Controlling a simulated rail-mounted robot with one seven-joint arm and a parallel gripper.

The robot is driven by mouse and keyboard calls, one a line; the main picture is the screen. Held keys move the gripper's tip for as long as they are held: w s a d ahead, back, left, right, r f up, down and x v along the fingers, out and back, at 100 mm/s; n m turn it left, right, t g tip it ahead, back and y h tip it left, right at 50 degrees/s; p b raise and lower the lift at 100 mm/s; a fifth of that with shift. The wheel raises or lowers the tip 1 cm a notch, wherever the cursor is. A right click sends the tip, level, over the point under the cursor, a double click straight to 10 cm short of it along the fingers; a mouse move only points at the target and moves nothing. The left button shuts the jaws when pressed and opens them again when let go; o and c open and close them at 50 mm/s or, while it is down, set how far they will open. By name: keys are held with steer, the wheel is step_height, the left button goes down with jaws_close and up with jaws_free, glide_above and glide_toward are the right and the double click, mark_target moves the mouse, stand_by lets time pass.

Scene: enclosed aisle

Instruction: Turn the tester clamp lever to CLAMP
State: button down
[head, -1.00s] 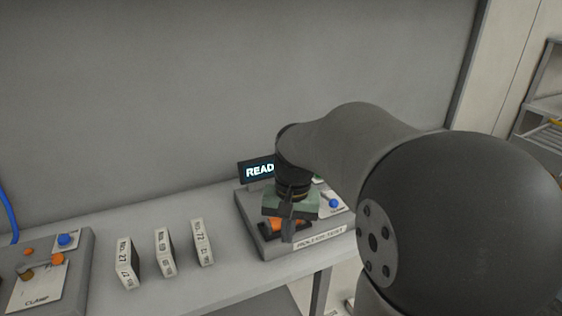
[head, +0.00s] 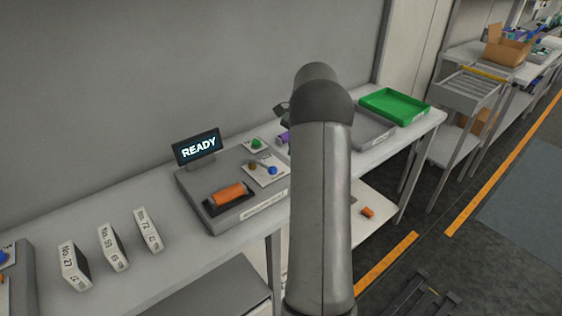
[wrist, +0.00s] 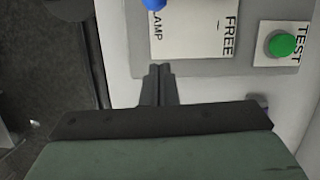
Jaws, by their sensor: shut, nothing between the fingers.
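The tester (head: 215,222) stands on the bench with its screen (head: 198,148) reading READY. An orange cylinder (head: 229,193) lies in its cradle. The clamp lever's blue knob (head: 272,170) is at the right of the white lever plate (head: 262,180). In the wrist view, the knob (wrist: 153,4) is cut off by the top edge, beside the partly visible CLAMP lettering; FREE is farther right. My gripper (wrist: 160,70) is shut and empty, its tips at the plate's lower edge in the picture, apart from the knob. In the head view my arm hides most of the gripper.
A green TEST button (wrist: 283,44) is right of the plate. A purple object (head: 284,138), a grey tray (head: 372,130) and a green tray (head: 394,106) are beyond my arm. Several upright labelled blocks, including one marked 72 (head: 147,230), stand left of the tester.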

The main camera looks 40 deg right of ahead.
mark_target(262, 165)
steer(key=x, duration=0.3)
steer(key=shift+a+f, duration=0.15)
steer(key=shift+f, duration=0.25)
steer(key=shift+s+a+r+p, duration=0.15)
steer(key=shift+a+p, duration=0.1)
steer(key=shift+a, duration=0.4)
steer(key=shift+w+a+r+p, duration=0.1)
steer(key=shift+a+p, duration=0.15)
steer(key=shift+a, duration=0.4)
steer(key=shift+s+a+r+p, duration=0.15)
steer(key=shift+a+p, duration=0.1)
steer(key=shift+a, duration=0.4)
steer(key=shift+w, duration=0.1)
